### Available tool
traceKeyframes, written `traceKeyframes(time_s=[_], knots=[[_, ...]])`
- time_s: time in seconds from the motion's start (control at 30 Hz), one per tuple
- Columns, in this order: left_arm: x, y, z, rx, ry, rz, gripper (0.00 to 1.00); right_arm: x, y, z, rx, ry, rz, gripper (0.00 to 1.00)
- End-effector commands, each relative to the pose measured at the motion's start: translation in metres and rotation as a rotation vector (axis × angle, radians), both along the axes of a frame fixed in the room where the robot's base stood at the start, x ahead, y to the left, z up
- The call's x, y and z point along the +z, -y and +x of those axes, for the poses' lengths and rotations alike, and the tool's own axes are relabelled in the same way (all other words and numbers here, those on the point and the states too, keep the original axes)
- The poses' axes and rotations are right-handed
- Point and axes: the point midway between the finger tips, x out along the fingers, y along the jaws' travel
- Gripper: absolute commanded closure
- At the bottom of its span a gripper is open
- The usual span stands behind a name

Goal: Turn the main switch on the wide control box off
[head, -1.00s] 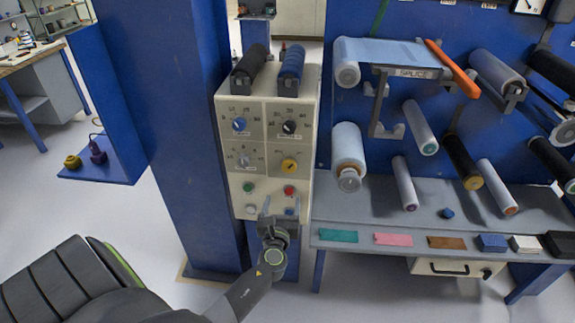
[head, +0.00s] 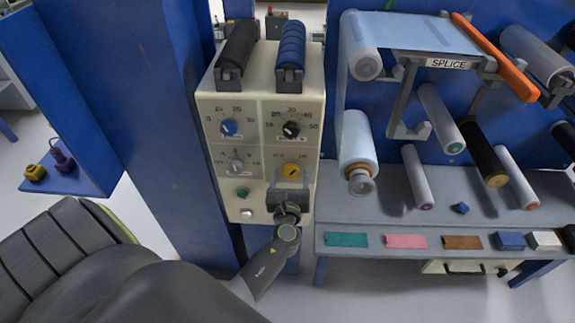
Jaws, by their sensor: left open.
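The cream control box (head: 206,167) stands on the blue column in the middle of the head view. Its front carries a yellow rotary switch (head: 291,171) at the lower right of the dials; I take it for the main switch, though its label is too small to read. My left gripper (head: 290,180) points up at the box front, open, with its fingertips around the lower sides of the yellow switch in the picture. I cannot tell whether they touch it. The gripper hides the lower right of the panel. My right gripper is not in view.
A blue dial (head: 228,128), a black dial (head: 291,130) and a grey dial (head: 236,167) sit close by on the panel. A green button (head: 242,193) is left of the gripper. A shelf (head: 400,230) with rollers and coloured pieces stands at the right.

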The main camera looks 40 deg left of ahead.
Motion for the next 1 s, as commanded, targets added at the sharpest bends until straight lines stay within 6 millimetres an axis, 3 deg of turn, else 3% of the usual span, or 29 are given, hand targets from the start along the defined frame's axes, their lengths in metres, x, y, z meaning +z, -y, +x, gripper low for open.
traceKeyframes(time_s=[0.4, 0.73, 1.0], knots=[[0.0002, 0.0024, -0.0004, 0.001, 0.001, 0.000, 0.32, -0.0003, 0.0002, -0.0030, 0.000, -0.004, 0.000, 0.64], [0.0002, 0.0023, -0.0003, 0.001, 0.001, 0.000, 0.75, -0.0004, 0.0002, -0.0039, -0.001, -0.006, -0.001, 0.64], [-0.0005, 0.0023, -0.0002, 0.001, 0.013, -0.020, 0.77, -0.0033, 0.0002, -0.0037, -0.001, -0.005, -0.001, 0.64]])
